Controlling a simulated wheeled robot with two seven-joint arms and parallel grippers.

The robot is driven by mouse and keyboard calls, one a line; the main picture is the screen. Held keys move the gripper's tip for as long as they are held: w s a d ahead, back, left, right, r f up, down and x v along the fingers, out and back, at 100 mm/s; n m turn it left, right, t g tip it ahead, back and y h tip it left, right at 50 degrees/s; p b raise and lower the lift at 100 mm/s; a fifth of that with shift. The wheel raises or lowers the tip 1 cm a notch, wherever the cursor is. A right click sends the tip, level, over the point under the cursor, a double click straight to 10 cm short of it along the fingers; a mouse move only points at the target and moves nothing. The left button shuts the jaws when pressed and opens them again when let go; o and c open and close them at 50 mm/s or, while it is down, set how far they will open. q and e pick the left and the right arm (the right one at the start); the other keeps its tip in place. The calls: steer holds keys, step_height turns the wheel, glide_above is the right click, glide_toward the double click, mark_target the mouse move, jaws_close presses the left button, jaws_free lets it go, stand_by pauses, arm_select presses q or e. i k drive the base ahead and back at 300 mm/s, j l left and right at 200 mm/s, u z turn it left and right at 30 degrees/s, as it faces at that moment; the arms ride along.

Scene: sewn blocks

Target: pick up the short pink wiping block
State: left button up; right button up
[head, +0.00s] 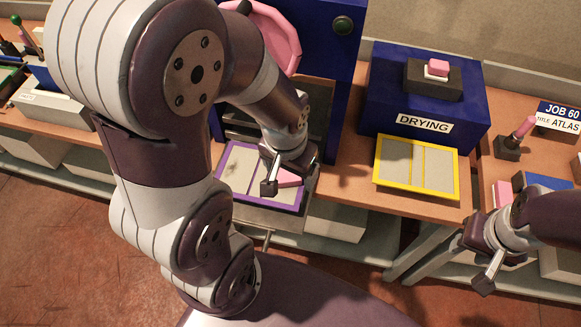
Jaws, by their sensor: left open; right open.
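A pink piece (289,179) shows beside and partly under my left gripper, over the purple-framed tray (236,160). Part of it is hidden by the gripper, and I cannot tell whether the fingers touch it. My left gripper (287,174) is open and low over that tray. Another pink block (502,193) lies on the right-hand table, close above my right gripper in the picture. I cannot tell which pink piece is the short wiping block. My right gripper (481,258) is open and empty at the table's front edge.
A blue drying box (385,105) stands at the back, with a yellow-framed tray (417,168) before it. A pink-tipped tool (521,129) stands at the right, near the job sign (560,116). A pink wheel (278,35) is partly hidden behind my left arm.

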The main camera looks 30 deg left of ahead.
mark_target(438, 70)
steer(key=u, duration=1.15)
steer(key=i+l+z, duration=0.25)
steer(key=i, duration=0.15)
steer(key=j, duration=0.1)
